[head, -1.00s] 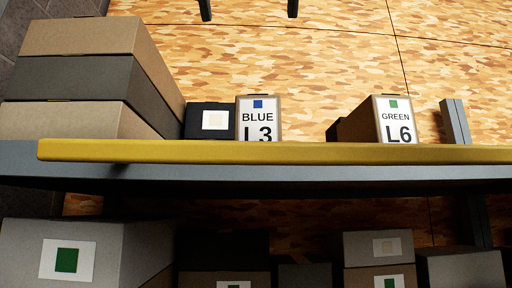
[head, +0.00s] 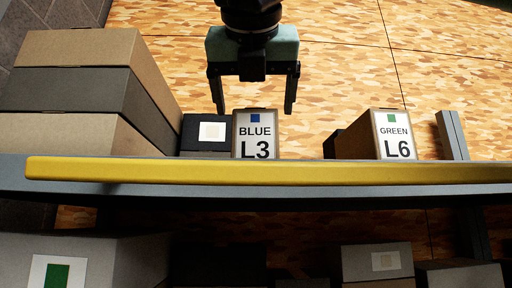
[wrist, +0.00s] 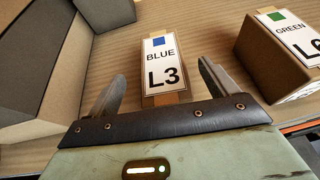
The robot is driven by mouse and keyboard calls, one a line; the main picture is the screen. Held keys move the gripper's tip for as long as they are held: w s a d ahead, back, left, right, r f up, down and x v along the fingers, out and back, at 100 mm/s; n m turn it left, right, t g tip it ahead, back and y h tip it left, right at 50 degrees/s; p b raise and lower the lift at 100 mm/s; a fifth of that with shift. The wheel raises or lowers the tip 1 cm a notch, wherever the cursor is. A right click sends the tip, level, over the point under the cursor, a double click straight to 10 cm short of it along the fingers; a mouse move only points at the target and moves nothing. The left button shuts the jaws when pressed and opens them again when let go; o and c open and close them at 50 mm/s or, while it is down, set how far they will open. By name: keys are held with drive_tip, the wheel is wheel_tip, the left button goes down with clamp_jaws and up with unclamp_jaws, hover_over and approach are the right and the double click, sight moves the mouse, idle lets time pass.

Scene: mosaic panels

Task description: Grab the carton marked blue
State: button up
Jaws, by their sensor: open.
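The carton marked blue (head: 255,134) stands upright on the shelf, with a white label reading BLUE L3 and a blue square. The carton also shows in the wrist view (wrist: 162,68), ahead of my gripper and between the lines of its two fingers. My gripper (head: 254,110) is open and empty, above and close to the carton in the head view. In the wrist view my gripper (wrist: 165,85) has its fingers spread to either side of the carton's lower part. I cannot tell whether a finger touches it.
A carton marked GREEN L6 (head: 393,135) stands to the right with a gap between. A dark box (head: 206,133) stands close on the left, beside a stack of large boxes (head: 75,90). A yellow shelf edge (head: 270,171) runs along the front. More boxes sit below.

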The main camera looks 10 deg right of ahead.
drive_tip(key=shift+p+x, duration=0.9)
drive_tip(key=shift+x, duration=1.4)
drive_tip(key=shift+d, duration=0.15)
drive_tip(key=c, duration=1.7)
